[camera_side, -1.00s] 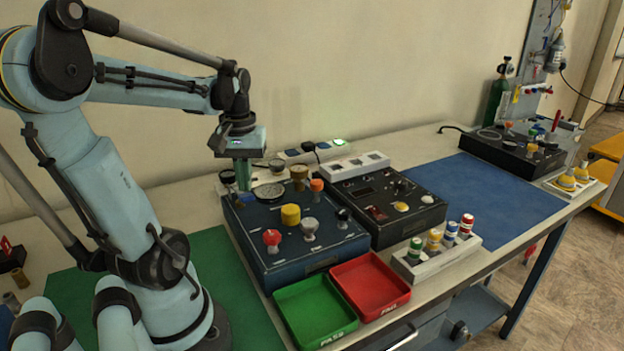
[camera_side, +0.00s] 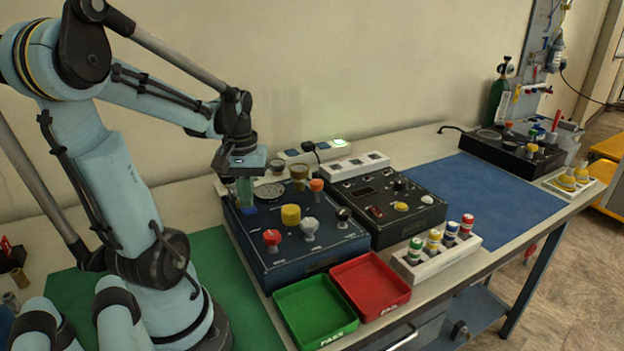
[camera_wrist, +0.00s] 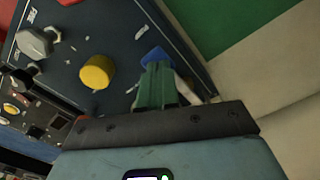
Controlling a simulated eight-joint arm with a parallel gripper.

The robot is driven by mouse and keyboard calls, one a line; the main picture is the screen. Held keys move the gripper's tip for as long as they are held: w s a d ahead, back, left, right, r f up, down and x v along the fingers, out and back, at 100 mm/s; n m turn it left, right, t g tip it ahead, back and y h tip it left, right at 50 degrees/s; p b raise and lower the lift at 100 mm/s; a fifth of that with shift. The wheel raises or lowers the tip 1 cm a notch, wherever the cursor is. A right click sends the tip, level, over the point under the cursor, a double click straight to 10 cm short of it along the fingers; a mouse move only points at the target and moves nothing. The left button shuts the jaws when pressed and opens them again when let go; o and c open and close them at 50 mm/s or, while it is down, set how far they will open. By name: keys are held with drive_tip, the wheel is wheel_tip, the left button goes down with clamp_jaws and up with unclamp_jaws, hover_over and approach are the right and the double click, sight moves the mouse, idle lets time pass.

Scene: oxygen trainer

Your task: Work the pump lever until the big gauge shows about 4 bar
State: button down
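The dark blue box (camera_side: 285,248) carries a large round gauge (camera_side: 269,191) near its back left; its reading is too small to make out. My gripper (camera_side: 245,198) points down with green fingers over the box's back left part, left of the gauge. In the wrist view the green fingers (camera_wrist: 160,85) are close together, with a blue piece (camera_wrist: 155,57) right at their tips. The fingers partly hide this piece, and I cannot tell whether it is the pump lever or whether they grip it.
The box also bears a yellow knob (camera_side: 290,215), a red knob (camera_side: 272,238), a grey knob (camera_side: 310,226) and an orange knob (camera_side: 316,185). A second dark box (camera_side: 390,205) stands to the right. A green tray (camera_side: 290,327) and a red tray (camera_side: 380,305) lie in front.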

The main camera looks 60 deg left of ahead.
drive_tip(key=shift+f, duration=0.4)
drive_tip(key=shift+r, duration=1.95)
